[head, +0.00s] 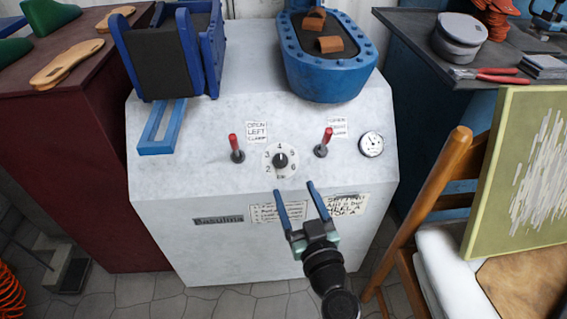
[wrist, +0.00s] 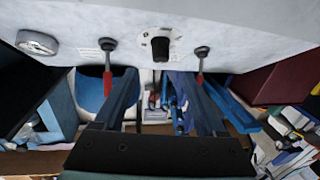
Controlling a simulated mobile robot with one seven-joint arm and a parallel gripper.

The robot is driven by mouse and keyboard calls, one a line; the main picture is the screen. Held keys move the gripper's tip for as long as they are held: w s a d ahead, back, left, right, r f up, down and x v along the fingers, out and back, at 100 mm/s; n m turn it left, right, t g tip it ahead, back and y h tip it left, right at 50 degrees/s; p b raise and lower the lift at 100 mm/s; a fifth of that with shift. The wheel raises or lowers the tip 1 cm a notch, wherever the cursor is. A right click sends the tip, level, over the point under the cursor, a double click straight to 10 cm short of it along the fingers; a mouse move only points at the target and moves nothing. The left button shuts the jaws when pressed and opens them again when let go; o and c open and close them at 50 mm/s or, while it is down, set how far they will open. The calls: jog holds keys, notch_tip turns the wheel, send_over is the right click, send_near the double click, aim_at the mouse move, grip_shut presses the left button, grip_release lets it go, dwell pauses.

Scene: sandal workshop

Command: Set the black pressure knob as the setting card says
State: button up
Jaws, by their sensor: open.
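The black pressure knob (head: 279,160) sits on a round white dial with numbers on the pale machine's sloping panel. Its pointer direction is too small to read surely. In the wrist view the knob (wrist: 161,47) appears at the top middle, beyond the fingertips. My gripper (head: 295,189) is open and empty, with two blue fingers in front of the panel's lower edge, below and slightly right of the knob, not touching it. The setting card (head: 346,204) is on the front face at right, partly behind a finger; its text is only partly legible.
Red-handled levers stand left (head: 236,149) and right (head: 324,143) of the knob. A gauge (head: 371,144) is at the panel's right. Blue clamps (head: 329,68) stand above. A wooden chair (head: 430,210) is close on the right; a dark red cabinet (head: 85,150) is at left.

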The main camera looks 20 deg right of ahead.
aim_at(283, 165)
jog(key=w, duration=0.6)
jog(key=w+d, duration=0.1)
jog(key=w, duration=0.2)
jog(key=shift+w, duration=0.1)
jog(key=shift+a, duration=0.1)
grip_shut()
